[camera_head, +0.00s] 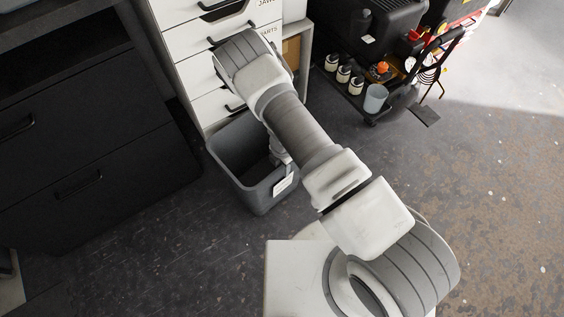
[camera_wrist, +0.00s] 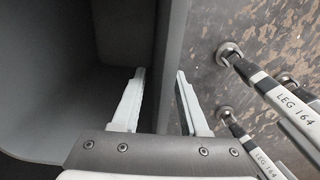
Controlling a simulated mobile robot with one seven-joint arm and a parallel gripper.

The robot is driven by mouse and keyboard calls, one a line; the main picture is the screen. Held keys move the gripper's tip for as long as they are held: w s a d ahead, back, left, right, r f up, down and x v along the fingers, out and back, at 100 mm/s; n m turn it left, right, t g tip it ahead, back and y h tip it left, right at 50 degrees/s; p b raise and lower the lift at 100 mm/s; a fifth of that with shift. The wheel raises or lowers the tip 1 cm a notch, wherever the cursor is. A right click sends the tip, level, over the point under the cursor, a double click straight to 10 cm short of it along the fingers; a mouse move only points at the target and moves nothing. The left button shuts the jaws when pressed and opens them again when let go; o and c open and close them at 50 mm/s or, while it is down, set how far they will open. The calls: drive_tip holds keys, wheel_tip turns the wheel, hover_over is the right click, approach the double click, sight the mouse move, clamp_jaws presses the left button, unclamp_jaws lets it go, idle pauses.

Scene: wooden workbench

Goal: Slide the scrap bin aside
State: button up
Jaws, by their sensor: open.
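The scrap bin (camera_head: 230,170) is a dark grey, open-topped box standing upright on the floor, below my arm in the head view. A white label-like patch shows on its right side. In the wrist view the bin (camera_wrist: 50,70) fills the left half, with its wall running up the middle. My gripper (camera_wrist: 160,74) is open. Its left finger is on the inner side of the bin wall and its right finger on the outer side. I cannot tell whether either finger touches the wall. In the head view my arm hides most of the gripper.
A white drawer cabinet (camera_head: 188,42) stands just behind the bin. A black cabinet (camera_head: 75,140) is to its left. A cart (camera_head: 345,90) with cups is at the upper right. Rods marked LEG 164 (camera_wrist: 270,92) show right of my gripper.

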drive_tip(key=shift+f, duration=1.1)
clamp_jaws()
drive_tip(key=shift+d, duration=0.1)
idle(0.6)
